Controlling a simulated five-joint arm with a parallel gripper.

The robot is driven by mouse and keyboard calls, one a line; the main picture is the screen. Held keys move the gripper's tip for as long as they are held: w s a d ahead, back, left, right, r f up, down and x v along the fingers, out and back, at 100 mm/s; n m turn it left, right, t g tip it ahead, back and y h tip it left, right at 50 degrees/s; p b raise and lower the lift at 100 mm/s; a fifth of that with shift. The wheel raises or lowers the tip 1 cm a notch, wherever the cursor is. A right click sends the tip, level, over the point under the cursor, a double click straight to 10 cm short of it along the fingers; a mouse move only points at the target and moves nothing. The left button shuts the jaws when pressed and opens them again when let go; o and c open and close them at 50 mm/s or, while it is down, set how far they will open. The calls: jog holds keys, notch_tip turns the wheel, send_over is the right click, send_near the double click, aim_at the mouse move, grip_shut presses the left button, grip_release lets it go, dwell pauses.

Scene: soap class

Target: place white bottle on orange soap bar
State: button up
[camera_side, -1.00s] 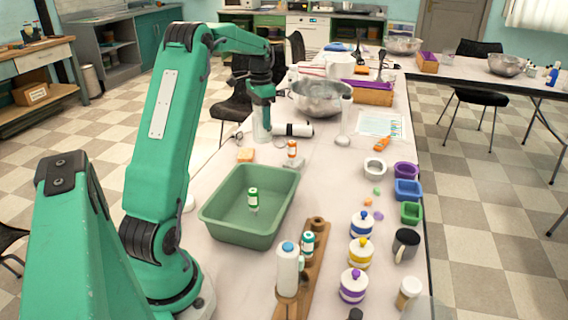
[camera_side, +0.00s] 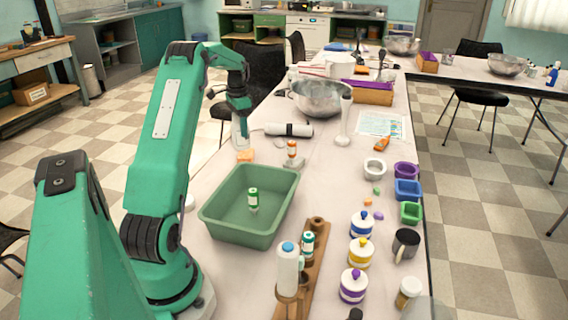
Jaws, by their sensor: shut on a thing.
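My gripper (camera_side: 240,108) is above the table's far left edge, pointing down and shut on a pale, see-through white bottle (camera_side: 240,132). The bottle hangs upright below the jaws. The orange soap bar (camera_side: 246,157) lies on the table behind the green tub. The bottle's lower end is at the bar's upper left edge in the picture; I cannot tell whether they touch.
A green tub (camera_side: 222,228) with a small green-and-white bottle (camera_side: 253,199) stands in front of the bar. An orange-and-white bottle (camera_side: 291,150) stands to its right. A dark-banded white roll (camera_side: 290,130) lies behind. A blue-capped bottle (camera_side: 288,270) stands in a wooden rack.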

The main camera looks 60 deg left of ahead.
jog(key=shift+f, duration=1.9)
jog(key=shift+f, duration=0.15)
jog(key=o, duration=1.1)
jog(key=shift+o, duration=0.2)
notch_tip(320, 180, up, 12)
jog(key=shift+w+r, duration=0.1)
jog(key=shift+r, duration=0.05)
